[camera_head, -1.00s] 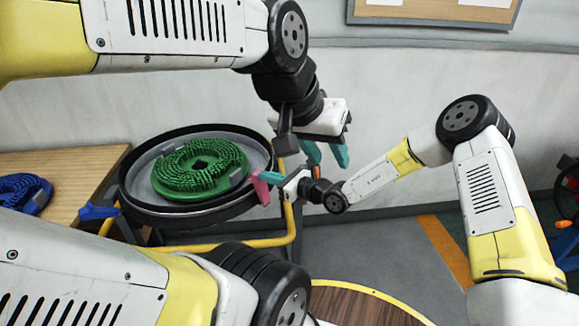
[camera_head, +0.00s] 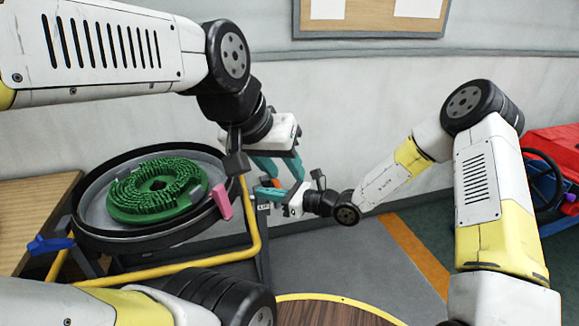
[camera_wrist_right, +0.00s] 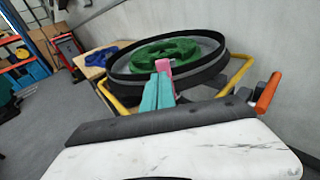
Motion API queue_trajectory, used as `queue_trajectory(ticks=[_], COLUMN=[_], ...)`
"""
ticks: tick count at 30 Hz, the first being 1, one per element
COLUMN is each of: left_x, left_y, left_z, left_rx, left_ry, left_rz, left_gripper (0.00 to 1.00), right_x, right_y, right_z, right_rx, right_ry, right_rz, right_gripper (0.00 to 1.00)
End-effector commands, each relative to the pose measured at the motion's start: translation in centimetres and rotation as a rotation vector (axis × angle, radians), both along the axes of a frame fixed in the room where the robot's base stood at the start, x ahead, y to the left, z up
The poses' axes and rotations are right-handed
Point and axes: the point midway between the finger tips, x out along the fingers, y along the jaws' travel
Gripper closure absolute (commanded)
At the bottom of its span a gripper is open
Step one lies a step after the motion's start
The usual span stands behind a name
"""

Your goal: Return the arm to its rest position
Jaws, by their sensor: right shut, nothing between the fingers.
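My right arm (camera_head: 492,190) comes in from the right and is bent at the elbow. Its gripper (camera_head: 266,187) has teal fingers pointing left, apart from the tank in the head view. In the right wrist view its fingers (camera_wrist_right: 158,88) lie together, shut and empty, in front of the pink clip. My left arm (camera_head: 110,50) reaches in from the upper left. Its gripper (camera_head: 281,168) hangs with its teal fingers apart and nothing between them. In the head view it is just above and close to the right gripper; I cannot tell whether they touch.
A round black tank (camera_head: 100,240) holds a green brush disc (camera_head: 150,192). It has a pink clip (camera_head: 221,201), a blue clip (camera_head: 50,244) and a yellow tube frame (camera_head: 252,235). A wooden table (camera_head: 35,205) stands left. A blue brush (camera_wrist_right: 101,55) shows in the wrist view. Grey floor (camera_head: 345,260) is open.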

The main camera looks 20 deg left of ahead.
Motion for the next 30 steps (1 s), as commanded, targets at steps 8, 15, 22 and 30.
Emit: queue_trajectory(ticks=[8,15,22,30], left_x=[0.0,0.0,0.0,0.0], left_y=[0.0,0.0,0.0,0.0], left_z=[0.0,0.0,0.0,0.0], left_rx=[0.0,0.0,0.0,0.0], left_ry=[0.0,0.0,0.0,0.0], left_rz=[0.0,0.0,0.0,0.0], left_gripper=[0.62,0.62,0.62,0.62], right_x=[-1.3,-5.5,-9.4,-13.2], right_y=[-1.6,-6.7,-13.6,-23.2], right_z=[3.2,9.1,12.9,16.5], right_rx=[-0.055,-0.245,-0.484,-0.826], right_ry=[-0.163,-0.558,-0.899,-1.23], right_rz=[0.097,0.345,0.559,0.763], right_gripper=[1.0,1.0,1.0,1.0])
